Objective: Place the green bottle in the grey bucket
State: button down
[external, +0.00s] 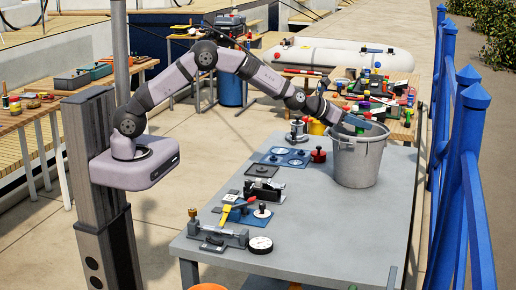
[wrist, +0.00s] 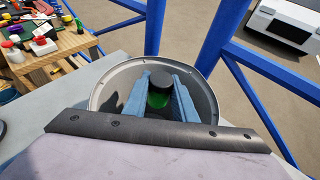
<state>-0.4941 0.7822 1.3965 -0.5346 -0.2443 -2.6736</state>
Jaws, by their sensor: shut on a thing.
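The grey bucket (external: 356,160) stands upright at the right side of the grey table. My gripper (external: 365,122) is at the bucket's mouth, reaching in over its left rim. In the wrist view, my gripper's blue fingers (wrist: 160,92) are shut on the green bottle (wrist: 160,99), which has a dark cap. The bottle is inside the outline of the bucket's rim (wrist: 101,88). Its lower part is hidden, and I cannot tell how far it is above the bucket floor. In the external view the bottle cannot be made out clearly.
The grey table (external: 318,225) also holds a red-topped knob (external: 318,155), a blue plate with dials (external: 286,157) and a clamp device with a gauge (external: 228,236). A blue fence (external: 462,170) runs along the right. The table's front right is clear.

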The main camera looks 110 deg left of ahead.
aim_at(361, 118)
jog(key=shift+f, duration=0.1)
jog(key=c, duration=1.4)
grip_release()
notch_tip(361, 118, up, 7)
jog(key=p, duration=0.4)
jog(key=shift+p, duration=0.35)
jog(key=shift+d, duration=0.1)
